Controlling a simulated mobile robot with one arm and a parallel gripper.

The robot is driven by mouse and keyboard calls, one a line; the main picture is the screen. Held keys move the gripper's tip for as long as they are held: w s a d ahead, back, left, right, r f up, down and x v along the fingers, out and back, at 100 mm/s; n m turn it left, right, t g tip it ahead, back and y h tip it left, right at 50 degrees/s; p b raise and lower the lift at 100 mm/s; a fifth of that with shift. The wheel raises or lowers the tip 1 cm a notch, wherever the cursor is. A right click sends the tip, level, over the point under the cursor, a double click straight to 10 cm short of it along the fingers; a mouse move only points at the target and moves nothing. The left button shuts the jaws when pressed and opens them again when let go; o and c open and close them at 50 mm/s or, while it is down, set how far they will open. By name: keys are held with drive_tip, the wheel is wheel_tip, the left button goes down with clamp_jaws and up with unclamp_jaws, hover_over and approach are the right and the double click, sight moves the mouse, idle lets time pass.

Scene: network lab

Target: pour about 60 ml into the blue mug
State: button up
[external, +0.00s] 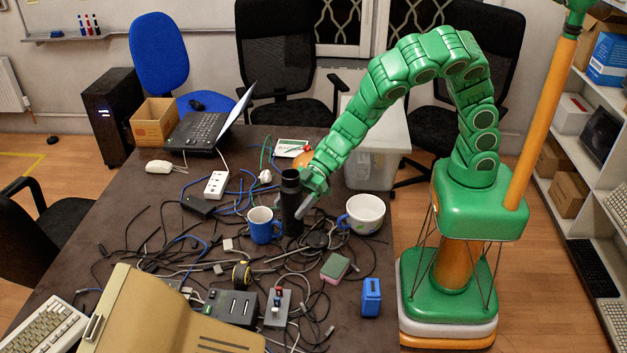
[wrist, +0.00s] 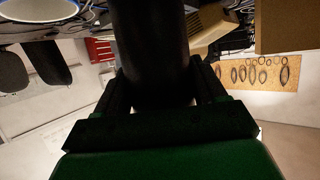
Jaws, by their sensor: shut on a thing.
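The blue mug (external: 263,226) stands upright on the dark table among cables. A tall black cylindrical container (external: 291,205) stands upright just right of it, very close to it in the external view. My gripper (external: 305,195) reaches in from the right and is shut on the black container. In the wrist view the black container (wrist: 152,50) fills the top middle, between the two fingers of the gripper (wrist: 158,95). A pale round rim with a blue edge, perhaps the blue mug (wrist: 40,8), shows at the top left there. The inside of the container is hidden.
A white cup with a blue handle (external: 364,213) stands right of the container. Tangled cables, a power strip (external: 215,184), a sponge (external: 335,266), a tape roll (external: 242,273) and a blue box (external: 371,297) crowd the table. A laptop (external: 209,128) sits at the back left.

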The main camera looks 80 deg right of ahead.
drive_tip(key=shift+w+d, duration=0.1)
drive_tip(key=shift+d, duration=0.5)
drive_tip(key=shift+f, duration=0.1)
